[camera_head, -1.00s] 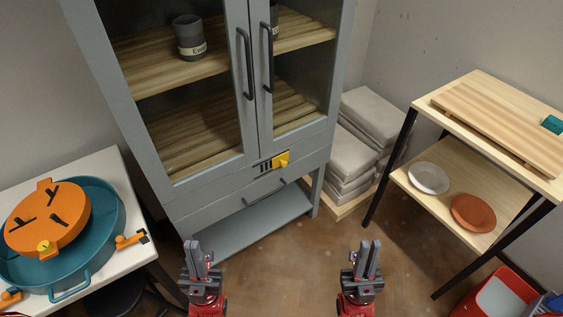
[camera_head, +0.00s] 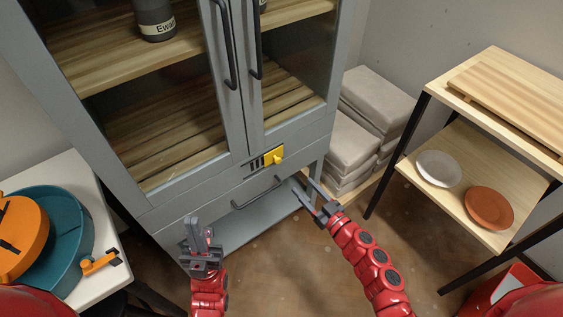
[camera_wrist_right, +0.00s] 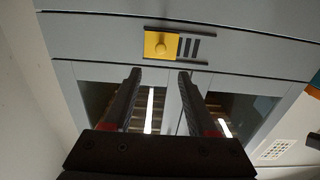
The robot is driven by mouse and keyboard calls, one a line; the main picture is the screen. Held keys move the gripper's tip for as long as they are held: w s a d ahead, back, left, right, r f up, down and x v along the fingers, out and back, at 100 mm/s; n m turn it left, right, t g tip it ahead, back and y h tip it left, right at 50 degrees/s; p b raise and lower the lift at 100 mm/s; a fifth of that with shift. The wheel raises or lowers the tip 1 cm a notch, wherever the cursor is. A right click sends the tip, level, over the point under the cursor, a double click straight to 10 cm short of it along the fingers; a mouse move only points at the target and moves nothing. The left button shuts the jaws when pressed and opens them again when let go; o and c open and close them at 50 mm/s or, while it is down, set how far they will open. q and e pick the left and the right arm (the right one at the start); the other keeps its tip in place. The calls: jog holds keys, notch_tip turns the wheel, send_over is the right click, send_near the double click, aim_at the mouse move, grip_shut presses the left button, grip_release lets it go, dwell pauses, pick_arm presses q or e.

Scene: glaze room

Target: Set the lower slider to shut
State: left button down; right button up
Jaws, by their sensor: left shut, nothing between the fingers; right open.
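The lower slider (camera_head: 274,157), a yellow plate with a round knob, sits on the grey cabinet's front below the glass doors. It is at the right end of its track, with dark bars (camera_head: 256,163) showing to its left. In the right wrist view the yellow slider (camera_wrist_right: 160,45) lies beyond the fingertips, with the bars to its right. My right gripper (camera_head: 311,191) is open and empty, below and right of the slider and apart from it. My left gripper (camera_head: 200,226) is shut and empty, low in front of the cabinet.
A drawer handle (camera_head: 256,192) is just below the slider. Two door handles (camera_head: 257,40) hang above. A shelf stand (camera_head: 462,160) with a white bowl and a terracotta dish is at right. A white table (camera_head: 100,245) with a teal basin is at left.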

aim_at(279, 161)
jog(key=b+x, duration=0.1)
jog(key=x, duration=1.1)
jog(key=shift+w+a+f, duration=0.1)
jog(key=shift+w+a, duration=0.1)
jog(key=shift+w, duration=0.05)
grip_shut()
dwell(0.8)
